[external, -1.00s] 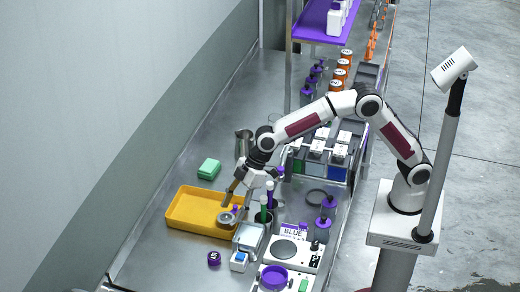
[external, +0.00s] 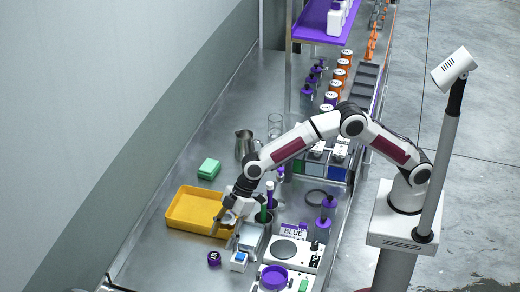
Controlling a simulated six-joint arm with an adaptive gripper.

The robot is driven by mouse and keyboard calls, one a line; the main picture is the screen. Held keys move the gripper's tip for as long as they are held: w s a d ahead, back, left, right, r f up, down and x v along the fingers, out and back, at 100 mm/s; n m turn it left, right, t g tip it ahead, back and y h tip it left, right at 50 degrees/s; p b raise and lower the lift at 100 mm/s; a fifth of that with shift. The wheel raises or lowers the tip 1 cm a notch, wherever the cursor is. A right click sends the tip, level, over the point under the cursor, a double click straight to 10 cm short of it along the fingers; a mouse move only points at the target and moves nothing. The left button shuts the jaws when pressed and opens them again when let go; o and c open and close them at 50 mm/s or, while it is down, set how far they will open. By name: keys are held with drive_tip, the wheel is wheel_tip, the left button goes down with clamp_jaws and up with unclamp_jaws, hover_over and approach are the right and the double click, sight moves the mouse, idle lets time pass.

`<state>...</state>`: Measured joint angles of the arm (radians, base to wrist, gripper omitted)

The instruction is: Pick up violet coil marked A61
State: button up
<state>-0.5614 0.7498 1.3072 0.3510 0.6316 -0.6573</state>
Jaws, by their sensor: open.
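A small violet coil (external: 214,258) with a pale marking sits on the steel bench, in front of the yellow tray. Its marking is too small to read, so I cannot confirm A61. My gripper (external: 223,236) is open and points down, just above and to the right of the coil in the picture. It appears empty and apart from the coil. Its fingers overlap the tray's front right corner in this view.
The yellow tray (external: 193,213) lies behind the coil. A pale open container (external: 251,237) and a small blue-topped block (external: 239,260) stand close on the right. A hotplate (external: 291,251) and violet dish (external: 274,277) are further right. Bench left of the coil is clear.

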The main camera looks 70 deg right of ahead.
sight(215, 255)
drive_tip(key=shift+x, duration=1.2)
drive_tip(key=shift+f, duration=0.15)
drive_tip(key=shift+x, duration=2.5)
drive_tip(key=shift+s+d, duration=0.1)
drive_tip(key=c, duration=1.1)
